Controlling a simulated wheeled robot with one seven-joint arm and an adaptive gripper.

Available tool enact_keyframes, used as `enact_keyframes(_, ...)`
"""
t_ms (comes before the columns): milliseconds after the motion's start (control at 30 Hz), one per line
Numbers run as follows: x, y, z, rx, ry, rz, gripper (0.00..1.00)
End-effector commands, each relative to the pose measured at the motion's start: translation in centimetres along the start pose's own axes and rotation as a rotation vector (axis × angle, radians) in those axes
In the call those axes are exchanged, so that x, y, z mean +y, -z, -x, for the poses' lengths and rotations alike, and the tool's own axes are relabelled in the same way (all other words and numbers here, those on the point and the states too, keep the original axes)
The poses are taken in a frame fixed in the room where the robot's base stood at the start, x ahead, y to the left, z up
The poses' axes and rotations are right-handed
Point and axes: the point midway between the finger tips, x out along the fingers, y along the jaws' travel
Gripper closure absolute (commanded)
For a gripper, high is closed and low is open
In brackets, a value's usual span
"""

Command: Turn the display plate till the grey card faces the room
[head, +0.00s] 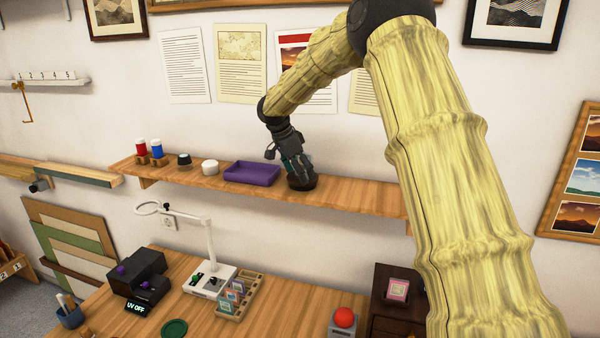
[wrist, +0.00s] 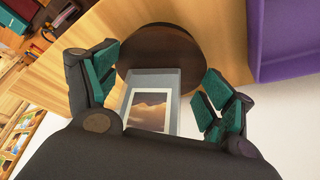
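The display plate is a round dark disc (wrist: 150,50) on the wall shelf; in the head view only its edge (head: 303,185) shows beneath my gripper (head: 292,164). On it stands a pale grey, see-through-looking block (wrist: 168,79) with a white-bordered print of a brown, cloudy scene (wrist: 150,108) on the side towards the wrist camera. I cannot make out a separate grey card. In the wrist view my gripper (wrist: 161,84) is open, with teal-padded fingers on either side of the block and visible gaps to both.
The shelf right of the plate is clear. A magnifier stand (head: 209,255) is on the desk below.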

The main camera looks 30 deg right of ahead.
Motion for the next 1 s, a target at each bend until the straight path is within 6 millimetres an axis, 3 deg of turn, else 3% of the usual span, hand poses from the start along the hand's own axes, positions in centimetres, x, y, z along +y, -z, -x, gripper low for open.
enact_keyframes(367, 0.24, -0.11, -0.75, 0.001, -0.004, 0.013, 0.44)
enact_keyframes(1000, 0.65, -0.20, -1.06, -0.004, 0.098, 0.272, 0.45)
